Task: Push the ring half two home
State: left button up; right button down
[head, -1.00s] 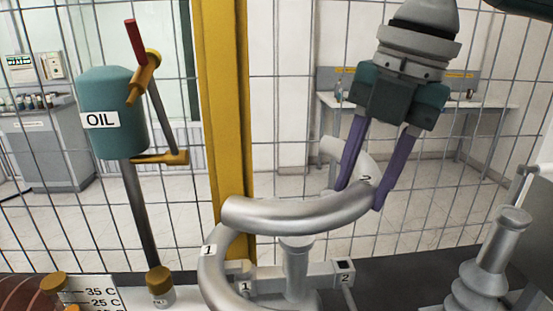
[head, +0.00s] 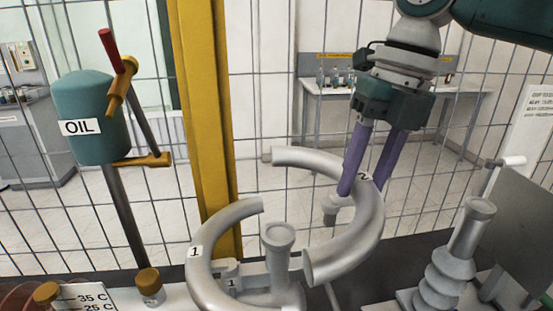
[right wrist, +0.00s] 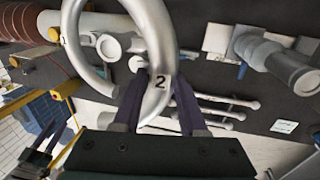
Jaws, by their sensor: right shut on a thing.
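Ring half two (head: 372,225), a silver curved tube marked 2, is held in the air by my right gripper (head: 362,188). The purple fingers are shut on it at its label; it also shows in the right wrist view (right wrist: 162,60). Its open side faces left in the head view, toward ring half one (head: 203,270), marked 1, which sits around the left of a grey post (head: 278,262). The lower end of half two appears near the post's right side, apart from half one. The holder side marked 2 is hidden.
A ribbed grey insulator (head: 462,255) stands at the right, beside a dark panel (head: 515,235). A yellow column (head: 205,120) and wire mesh stand behind.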

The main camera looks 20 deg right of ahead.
jog(key=shift+r, duration=0.1)
notch_tip(320, 180, down, 6)
jog(key=b, duration=0.3)
jog(key=shift+b, duration=0.3)
dwell(0.3)
jog(key=shift+r+p, duration=0.1)
jog(key=shift+p, duration=0.3)
dwell(0.6)
dwell(0.6)
jog(key=shift+w+f+b, duration=0.1)
jog(key=shift+f+b, duration=0.6)
jog(key=shift+f, duration=0.5)
jog(key=shift+f+b, duration=0.6)
jog(key=shift+f, duration=0.2)
jog(key=shift+c, duration=1.9)
grip_release()
